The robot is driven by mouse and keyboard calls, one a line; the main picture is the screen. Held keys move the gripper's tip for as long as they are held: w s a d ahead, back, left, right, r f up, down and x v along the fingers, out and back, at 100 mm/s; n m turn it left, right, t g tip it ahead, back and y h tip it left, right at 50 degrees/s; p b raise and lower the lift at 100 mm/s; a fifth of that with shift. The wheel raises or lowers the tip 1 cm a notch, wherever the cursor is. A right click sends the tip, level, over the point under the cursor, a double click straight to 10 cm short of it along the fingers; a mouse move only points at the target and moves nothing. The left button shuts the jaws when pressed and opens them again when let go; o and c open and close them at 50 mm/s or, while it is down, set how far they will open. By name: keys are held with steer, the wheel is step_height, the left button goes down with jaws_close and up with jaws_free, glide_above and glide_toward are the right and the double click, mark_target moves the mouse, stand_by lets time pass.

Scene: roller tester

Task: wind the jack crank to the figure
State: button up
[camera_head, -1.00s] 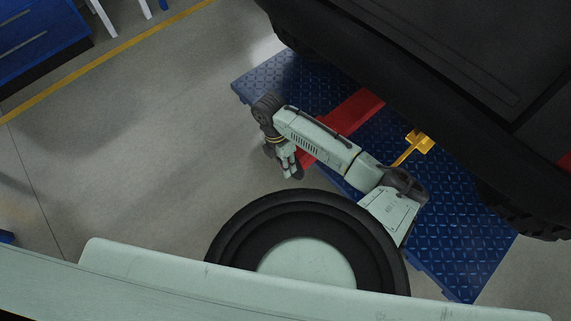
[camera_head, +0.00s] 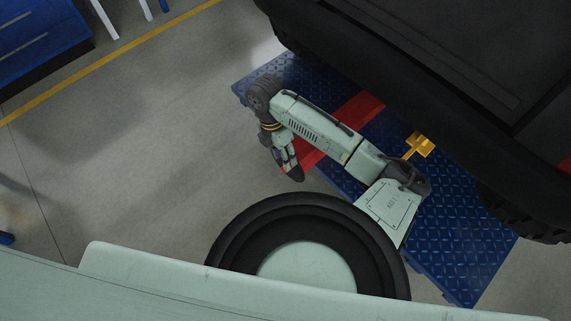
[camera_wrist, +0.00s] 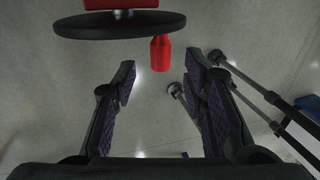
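The jack crank shows in the wrist view as a dark wheel (camera_wrist: 118,26) seen nearly edge-on, with a red handle knob (camera_wrist: 161,54) sticking out from its face near the right end. A red jack part (camera_wrist: 120,4) lies behind the wheel, cut off by the top edge. My gripper (camera_wrist: 160,86) is open and empty. Its fingers point toward the knob, which lies beyond the fingertips and between their lines, apart from both. In the head view, my gripper (camera_head: 284,160) is beside the end of a red bar (camera_head: 342,129), partly hiding it. No figure or readout can be read.
A blue tread-plate platform (camera_head: 460,235) lies under a large dark vehicle (camera_head: 440,60). A yellow bracket (camera_head: 420,146) stands close to my arm. Grey poles (camera_wrist: 245,75) run close to the right finger in the wrist view. Open floor (camera_head: 160,150) lies left.

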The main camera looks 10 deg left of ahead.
steer(key=v, duration=0.6)
steer(key=shift+r, duration=0.15)
